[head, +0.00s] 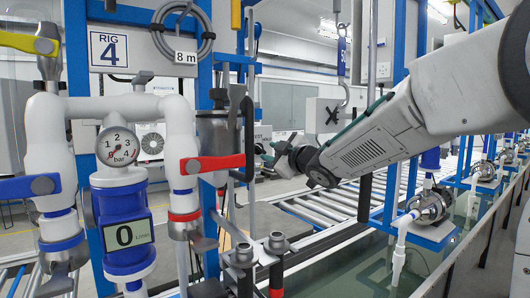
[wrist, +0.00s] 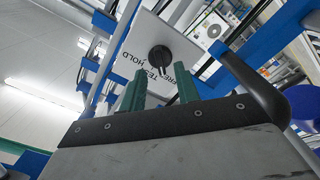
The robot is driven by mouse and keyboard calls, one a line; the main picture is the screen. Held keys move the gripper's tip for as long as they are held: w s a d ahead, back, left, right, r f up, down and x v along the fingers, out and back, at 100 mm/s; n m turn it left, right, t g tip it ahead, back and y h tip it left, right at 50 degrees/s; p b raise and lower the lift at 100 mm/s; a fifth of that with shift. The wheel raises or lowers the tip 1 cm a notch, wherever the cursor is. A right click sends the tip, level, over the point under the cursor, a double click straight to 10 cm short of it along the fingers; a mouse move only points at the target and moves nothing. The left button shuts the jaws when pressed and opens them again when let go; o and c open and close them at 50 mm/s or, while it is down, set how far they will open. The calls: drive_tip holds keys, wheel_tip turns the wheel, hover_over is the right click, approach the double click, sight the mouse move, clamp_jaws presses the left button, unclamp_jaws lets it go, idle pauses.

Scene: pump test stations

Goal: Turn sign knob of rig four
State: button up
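The sign plate (wrist: 142,43) shows in the wrist view, tilted in the picture, with black lettering that reads in part "TEST" and "HOLD". Its round black knob (wrist: 160,58) sits on the plate just beyond my fingertips. My gripper (wrist: 160,80) has two green fingers spread apart, with nothing between them; the knob appears above the gap and looks untouched. In the head view my gripper (head: 268,153) is right of the red-handled valve of rig four, marked by the RIG 4 label (head: 108,50). I cannot make out the knob clearly there.
A grey box (head: 322,116) hangs behind. A water trough (head: 375,260) lies below.

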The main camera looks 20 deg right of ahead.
drive_tip(key=v, duration=0.3)
drive_tip(key=shift+s+d, duration=0.1)
drive_tip(key=shift+s, duration=0.25)
drive_tip(key=s+d+f+m+g+h, duration=0.3)
drive_tip(key=s+f+m+h, duration=0.15)
drive_tip(key=s, duration=0.35)
drive_tip(key=s+d+f+m+g+h, duration=0.3)
drive_tip(key=s+f+m+h, duration=0.15)
drive_tip(key=s, duration=0.25)
drive_tip(key=s+a+f+m+g+y, duration=0.1)
drive_tip(key=s+f+g, duration=0.4)
drive_tip(key=s, duration=0.7)
drive_tip(key=s+a+f+m+g+y, duration=0.2)
drive_tip(key=s+a+f+g, duration=0.2)
drive_tip(key=s, duration=0.9)
drive_tip(key=shift+s+f+m+g, duration=0.15)
drive_tip(key=shift+f+m+g, duration=0.25)
drive_tip(key=shift+f, duration=0.5)
drive_tip(key=shift+a, duration=0.1)
